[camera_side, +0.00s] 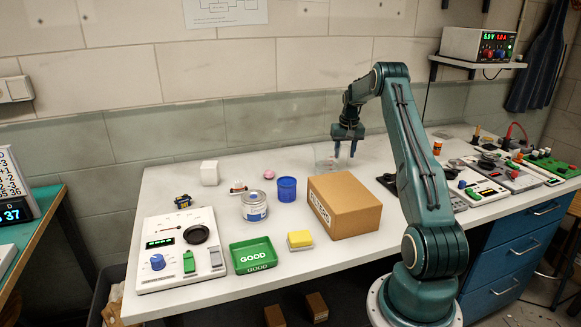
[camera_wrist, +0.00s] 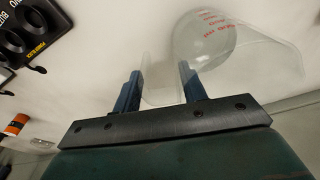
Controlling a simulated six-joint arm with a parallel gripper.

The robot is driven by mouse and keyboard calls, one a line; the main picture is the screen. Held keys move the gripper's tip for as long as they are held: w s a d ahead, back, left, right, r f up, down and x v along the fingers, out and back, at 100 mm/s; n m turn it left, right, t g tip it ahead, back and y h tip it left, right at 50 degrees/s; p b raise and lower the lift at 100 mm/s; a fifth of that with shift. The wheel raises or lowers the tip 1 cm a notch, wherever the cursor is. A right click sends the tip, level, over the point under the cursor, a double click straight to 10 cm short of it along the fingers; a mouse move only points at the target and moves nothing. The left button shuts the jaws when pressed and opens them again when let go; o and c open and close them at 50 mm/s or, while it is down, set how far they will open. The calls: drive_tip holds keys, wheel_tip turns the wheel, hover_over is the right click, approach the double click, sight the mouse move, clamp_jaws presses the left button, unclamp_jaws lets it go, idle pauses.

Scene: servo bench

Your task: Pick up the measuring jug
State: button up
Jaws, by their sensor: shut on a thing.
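The measuring jug (camera_wrist: 235,55) is clear with red markings. In the wrist view its round body lies to the right of my fingers, and a clear part, seemingly its handle, runs between them. My gripper (camera_wrist: 159,88) is shut on that part. In the side view the jug (camera_side: 326,160) shows faintly behind the cardboard box, just left of my gripper (camera_side: 344,150), which points down. I cannot tell whether the jug's base touches the bench.
The cardboard box (camera_side: 343,209) stands in front of the jug. A blue cup (camera_side: 287,189), a tin (camera_side: 254,207), a green tray (camera_side: 253,255) and a yellow sponge (camera_side: 300,239) lie to the left. Instruments (camera_side: 485,190) crowd the right. The back wall is close behind.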

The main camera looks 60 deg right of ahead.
drive_tip(key=shift+r, duration=0.25)
drive_tip(key=shift+r, duration=9.65)
drive_tip(key=shift+r, duration=0.1)
